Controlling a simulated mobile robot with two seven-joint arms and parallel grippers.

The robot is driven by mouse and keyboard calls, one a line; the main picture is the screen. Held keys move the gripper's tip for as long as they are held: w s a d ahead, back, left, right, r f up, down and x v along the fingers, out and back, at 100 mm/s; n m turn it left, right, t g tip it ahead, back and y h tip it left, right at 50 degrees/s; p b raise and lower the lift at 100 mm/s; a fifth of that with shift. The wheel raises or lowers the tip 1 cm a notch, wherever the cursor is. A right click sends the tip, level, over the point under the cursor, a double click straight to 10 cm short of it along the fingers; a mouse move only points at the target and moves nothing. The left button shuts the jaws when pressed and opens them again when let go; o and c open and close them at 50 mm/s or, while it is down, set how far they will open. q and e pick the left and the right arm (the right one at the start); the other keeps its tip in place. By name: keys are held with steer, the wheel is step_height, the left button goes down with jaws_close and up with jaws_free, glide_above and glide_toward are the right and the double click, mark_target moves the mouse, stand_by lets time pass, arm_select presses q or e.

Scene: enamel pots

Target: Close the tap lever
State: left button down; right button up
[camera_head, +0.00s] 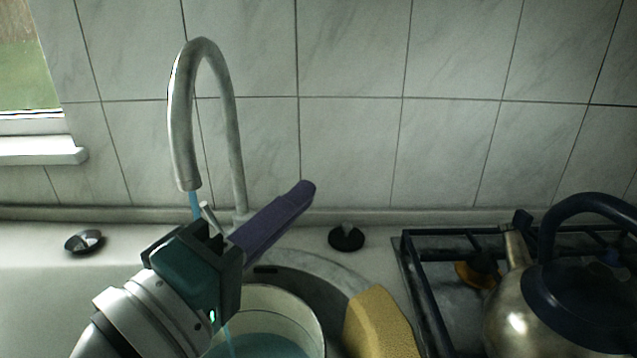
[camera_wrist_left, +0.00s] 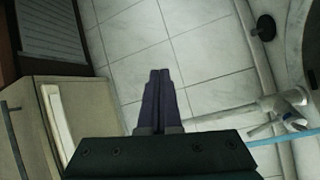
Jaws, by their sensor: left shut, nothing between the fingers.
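The tap (camera_head: 181,120) is a tall curved metal spout behind the sink, with blue water running from its mouth. A short pale stick, which looks like the tap lever (camera_head: 208,212), shows just above my gripper's body; its lower end is hidden. My left gripper (camera_head: 303,190) has its purple fingers together, empty, pointing up and right past the tap base, in front of the wall. In the left wrist view, its closed fingers (camera_wrist_left: 160,77) point away from the tap base (camera_wrist_left: 285,102), which is to the right and apart from them. My right gripper is not in view.
A white enamel pot (camera_head: 318,318) stands in the sink under my left gripper, holding bluish water. A yellow sponge (camera_head: 380,325) is to its right. A kettle (camera_head: 525,322) sits on the stove. A dark plug (camera_head: 346,238) and small metal strainer (camera_head: 84,241) lie on the counter.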

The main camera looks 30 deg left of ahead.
mark_target(215, 222)
arm_select(q)
steer(key=s+a+f+n+g+y+b, duration=0.2)
steer(key=s+a+f+n+y+b, duration=0.1)
steer(key=a+f+n+y+b, duration=0.6)
steer(key=s+a+f+n+g+y+b, duration=0.2)
steer(key=a+f+n+y+b, duration=0.4)
steer(key=f, duration=0.4)
steer(key=w+d+p+x, duration=0.1)
steer(key=x, duration=1.2)
steer(key=shift+w+d+r+p, duration=0.3)
steer(key=shift+d+r, duration=0.05)
steer(key=shift+r, duration=0.05)
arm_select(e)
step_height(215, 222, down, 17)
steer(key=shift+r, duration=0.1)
